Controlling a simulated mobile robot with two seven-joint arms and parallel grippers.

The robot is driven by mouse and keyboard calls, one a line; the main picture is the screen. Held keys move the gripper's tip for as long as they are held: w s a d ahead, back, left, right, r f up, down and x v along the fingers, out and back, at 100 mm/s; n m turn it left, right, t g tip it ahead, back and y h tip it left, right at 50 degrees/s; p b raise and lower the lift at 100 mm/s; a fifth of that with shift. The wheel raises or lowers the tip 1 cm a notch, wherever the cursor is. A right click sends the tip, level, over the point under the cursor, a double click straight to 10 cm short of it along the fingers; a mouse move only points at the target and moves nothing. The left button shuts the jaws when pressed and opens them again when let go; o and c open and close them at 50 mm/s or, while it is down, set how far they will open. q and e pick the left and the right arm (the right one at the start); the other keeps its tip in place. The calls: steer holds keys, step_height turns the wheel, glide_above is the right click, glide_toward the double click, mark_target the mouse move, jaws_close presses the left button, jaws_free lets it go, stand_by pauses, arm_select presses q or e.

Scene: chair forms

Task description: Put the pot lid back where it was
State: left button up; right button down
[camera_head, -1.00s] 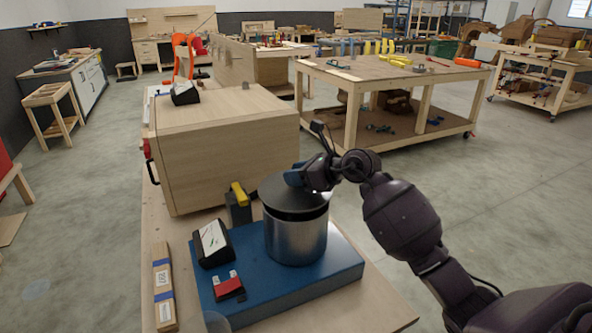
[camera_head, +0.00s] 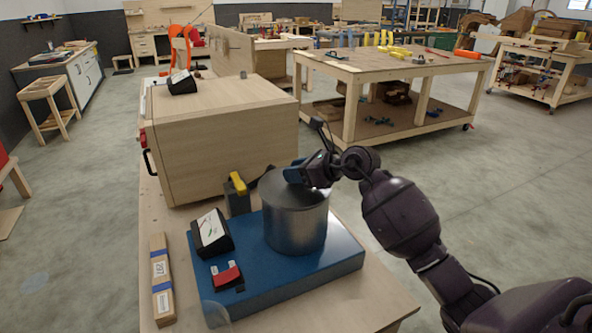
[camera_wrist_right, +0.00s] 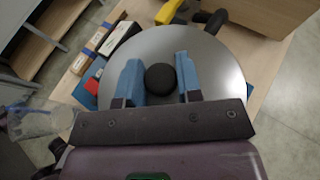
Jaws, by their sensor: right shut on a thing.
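The metal pot (camera_head: 296,232) stands upright on a blue board at the front of the workbench. Its grey round lid (camera_head: 268,187) lies level on the pot's rim, with no gap that I can make out. My right gripper (camera_head: 296,174) is at the top of the lid. In the right wrist view, the gripper's blue fingers (camera_wrist_right: 160,82) stand on either side of the lid's black round knob (camera_wrist_right: 160,79), shut on it. The lid (camera_wrist_right: 215,65) fills much of that view and hides the pot's inside. My left gripper is not in view.
On the blue board (camera_head: 285,282) are a black sloped display (camera_head: 211,234) and a red switch (camera_head: 227,278). A labelled wooden strip (camera_head: 162,280) lies to the left.

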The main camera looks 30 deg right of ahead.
steer(key=shift+f, duration=0.35)
steer(key=c, duration=0.7)
jaws_free()
steer(key=v, duration=1)
steer(key=shift+s+d+r, duration=0.15)
steer(key=shift+s+d, duration=0.05)
steer(key=shift+s, duration=0.1)
